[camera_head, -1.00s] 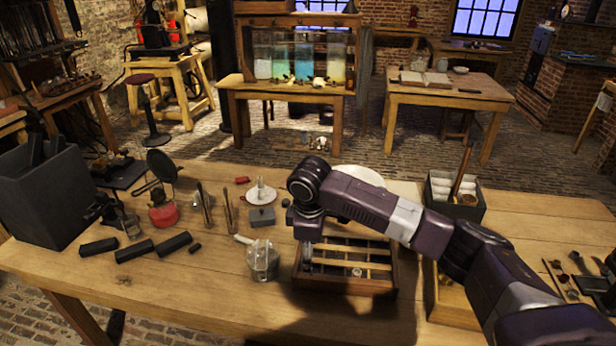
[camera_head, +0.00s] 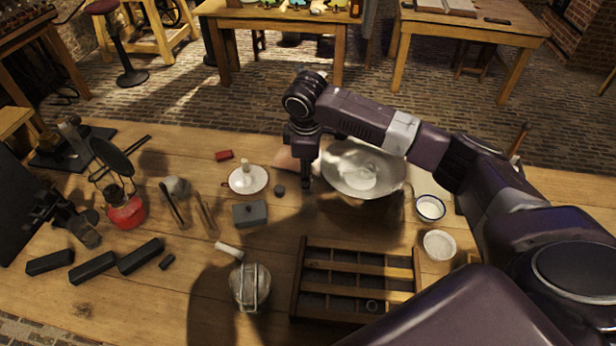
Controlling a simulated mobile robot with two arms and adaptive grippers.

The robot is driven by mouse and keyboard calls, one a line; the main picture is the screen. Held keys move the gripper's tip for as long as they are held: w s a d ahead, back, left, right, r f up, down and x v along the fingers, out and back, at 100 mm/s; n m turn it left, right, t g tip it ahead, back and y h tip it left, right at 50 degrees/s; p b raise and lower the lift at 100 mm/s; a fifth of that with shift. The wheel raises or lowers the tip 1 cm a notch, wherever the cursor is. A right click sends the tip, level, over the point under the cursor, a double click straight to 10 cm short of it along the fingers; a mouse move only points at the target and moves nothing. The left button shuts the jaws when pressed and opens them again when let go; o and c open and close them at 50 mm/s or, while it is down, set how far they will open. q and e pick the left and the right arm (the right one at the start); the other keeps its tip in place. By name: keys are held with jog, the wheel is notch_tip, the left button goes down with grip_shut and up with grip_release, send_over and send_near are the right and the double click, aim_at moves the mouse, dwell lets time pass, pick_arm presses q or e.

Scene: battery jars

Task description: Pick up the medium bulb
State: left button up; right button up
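I cannot make out a medium bulb for certain. The wooden compartment tray (camera_head: 300,285) lies at the front centre, with slats across it and a small ring-like clear piece (camera_head: 372,305) in its front part. A clear glass jar (camera_head: 250,288) stands left of the tray. My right gripper (camera_head: 306,184) points down beyond the tray's far left corner, beside the large metal bowl (camera_head: 335,180). It is small and dark, so its finger gap and any held thing cannot be made out. My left gripper is not in view.
A grey block (camera_head: 250,214), a white dish (camera_head: 262,182) and a red lamp (camera_head: 126,212) stand to the left. Black bars (camera_head: 92,268) lie at the front left. Two small white bowls (camera_head: 430,208) (camera_head: 439,246) sit right of the metal bowl. My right arm covers the right side.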

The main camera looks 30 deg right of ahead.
jog(key=shift+s+f+p, duration=0.1)
jog(key=shift+f+p, duration=0.3)
jog(key=shift+f, duration=0.4)
jog(key=f, duration=0.2)
jog(key=w+f+p, duration=0.1)
jog(key=shift+f, duration=0.35)
jog(key=shift+d+f, duration=0.1)
jog(key=shift+f, duration=0.2)
jog(key=c, duration=1)
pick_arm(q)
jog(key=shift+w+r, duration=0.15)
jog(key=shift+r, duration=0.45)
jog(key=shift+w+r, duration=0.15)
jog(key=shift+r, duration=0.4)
pick_arm(e)
jog(key=shift+c, duration=0.2)
